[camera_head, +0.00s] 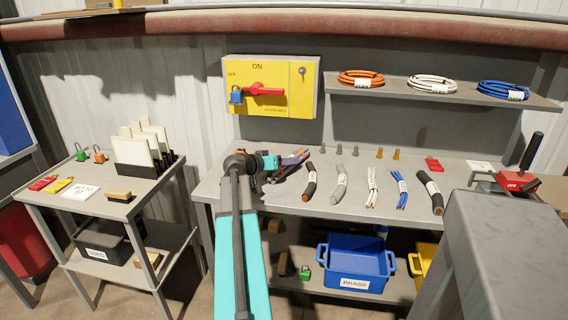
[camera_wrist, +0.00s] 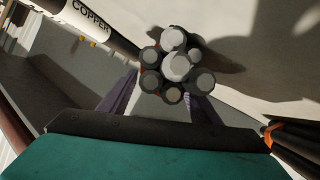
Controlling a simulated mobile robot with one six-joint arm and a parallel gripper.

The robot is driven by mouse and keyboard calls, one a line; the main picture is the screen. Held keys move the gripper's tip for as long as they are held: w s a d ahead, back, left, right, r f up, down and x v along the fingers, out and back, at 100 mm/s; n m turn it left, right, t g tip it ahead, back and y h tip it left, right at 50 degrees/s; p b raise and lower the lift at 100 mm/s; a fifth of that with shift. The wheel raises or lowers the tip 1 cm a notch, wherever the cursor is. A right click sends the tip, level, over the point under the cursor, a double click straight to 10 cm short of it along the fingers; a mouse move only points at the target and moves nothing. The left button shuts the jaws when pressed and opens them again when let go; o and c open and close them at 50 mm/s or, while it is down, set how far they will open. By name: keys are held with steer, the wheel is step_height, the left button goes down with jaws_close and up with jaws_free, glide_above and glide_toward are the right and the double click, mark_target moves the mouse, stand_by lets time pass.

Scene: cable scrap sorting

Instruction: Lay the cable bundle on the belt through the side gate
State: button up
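My gripper (camera_head: 292,160) reaches over the left part of the grey workbench, its fingers pointing right. In the wrist view, a cable bundle (camera_wrist: 176,66) shows end-on, with several round grey cut ends and bits of orange. It lies between and partly in front of my two fingers, which stand apart. I cannot tell whether they press on it. More black strands with an orange band (camera_wrist: 275,138) show at the right edge. In the head view the bundle is dark and hard to separate from the gripper. I cannot make out a side gate for certain.
A black cable piece labelled COPPER (camera_wrist: 82,14) lies close by. Several cable samples, including a grey one (camera_head: 340,183), lie rightward on the bench (camera_head: 290,202). A yellow switch box (camera_head: 308,76) with a red handle and blue padlock (camera_head: 236,97) hangs behind. A blue bin (camera_head: 355,272) stands below.

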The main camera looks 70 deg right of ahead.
mark_target(273, 176)
steer(key=shift+r, duration=0.1)
steer(key=v, duration=1.2)
steer(key=shift+w, duration=0.1)
stand_by(0.6)
